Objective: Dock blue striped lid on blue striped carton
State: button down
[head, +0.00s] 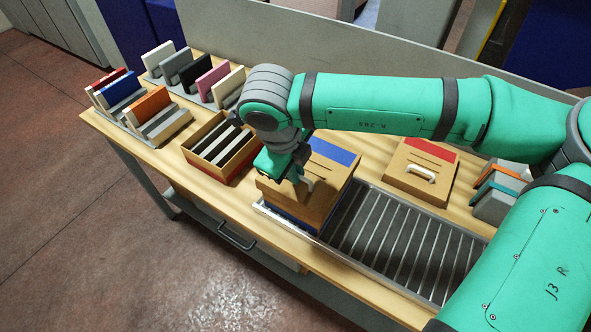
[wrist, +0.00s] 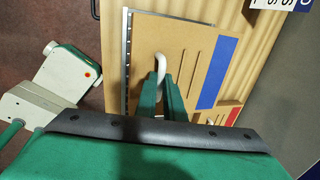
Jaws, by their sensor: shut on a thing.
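The blue striped lid (head: 333,151) is a flat cardboard lid with a blue band and a white handle. My gripper (head: 301,186) is shut on this handle, seen in the wrist view (wrist: 160,68) between the fingers. The lid is over the blue striped carton (head: 290,217), whose lower front wall shows a blue band. Lid and carton look roughly lined up in the head view. I cannot tell whether the lid is fully seated or slightly above the rim. The lid hides the carton's inside. In the wrist view the lid (wrist: 150,35) covers the carton.
A roller conveyor (head: 400,240) lies under and right of the carton. An open red carton (head: 215,150) with dark and pale blocks stands to the left. A red striped lid (head: 422,170) lies to the right. Racks of coloured blocks (head: 190,75) stand at the back left.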

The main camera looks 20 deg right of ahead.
jog(key=shift+f, duration=0.35)
jog(key=c, duration=1.9)
grip_release()
jog(key=shift+o, duration=0.2)
jog(key=shift+r, duration=0.3)
jog(key=v, duration=1.2)
